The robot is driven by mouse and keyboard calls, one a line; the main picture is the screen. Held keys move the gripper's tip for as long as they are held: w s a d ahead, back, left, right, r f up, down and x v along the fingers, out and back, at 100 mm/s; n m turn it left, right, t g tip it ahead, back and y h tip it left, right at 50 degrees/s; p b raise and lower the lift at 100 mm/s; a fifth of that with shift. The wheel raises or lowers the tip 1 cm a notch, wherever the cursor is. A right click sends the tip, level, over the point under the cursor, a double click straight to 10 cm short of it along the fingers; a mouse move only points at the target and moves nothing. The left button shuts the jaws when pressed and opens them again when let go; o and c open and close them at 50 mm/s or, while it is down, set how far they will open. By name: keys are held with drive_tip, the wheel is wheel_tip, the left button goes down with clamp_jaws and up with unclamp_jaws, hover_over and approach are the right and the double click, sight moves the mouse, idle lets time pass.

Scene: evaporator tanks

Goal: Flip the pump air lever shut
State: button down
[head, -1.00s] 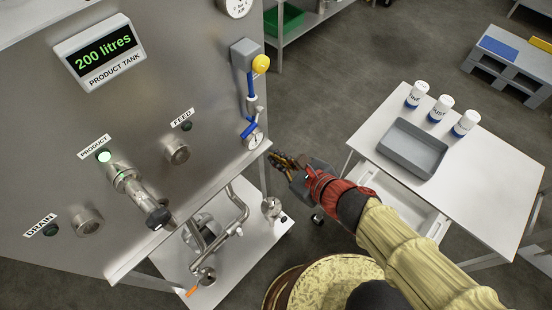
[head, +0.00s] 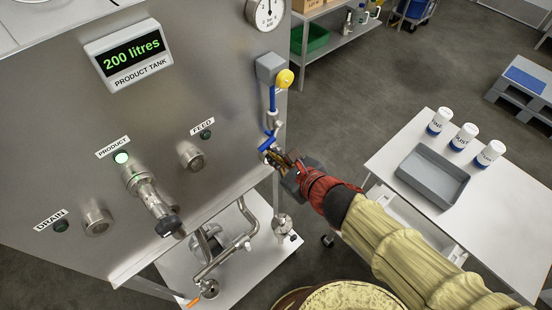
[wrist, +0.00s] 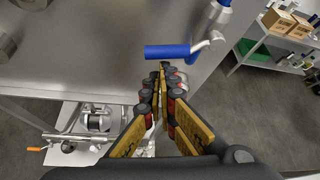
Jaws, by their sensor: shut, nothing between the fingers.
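The blue lever (head: 267,144) is on the air line at the right edge of the steel tank panel, below a blue pipe and a grey box with a yellow knob (head: 285,79). In the wrist view the blue lever (wrist: 167,52) lies across the picture, its metal pivot to the right. My gripper (head: 276,156) is shut and empty, just below the lever. In the wrist view the fingertips of my gripper (wrist: 162,68) point up at the lever's underside. I cannot tell whether they touch it.
The steel panel (head: 190,90) fills the left, with a product valve (head: 150,200) projecting from it. A pump (head: 210,240) with pipes stands on a low plate beneath. A white table (head: 490,220) with a grey tray (head: 433,176) and several bottles stands at right.

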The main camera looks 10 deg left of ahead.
drive_tip(key=shift+s+a+r+m+g+y+p, duration=0.15)
drive_tip(key=shift+r+m+g+y+p, duration=0.3)
drive_tip(key=shift+p, duration=0.85)
drive_tip(key=shift+s+a+r+m+g+y+p, duration=0.2)
drive_tip(key=shift+r+m+p, duration=0.35)
drive_tip(key=shift+p, duration=0.75)
drive_tip(key=shift+d, duration=0.1)
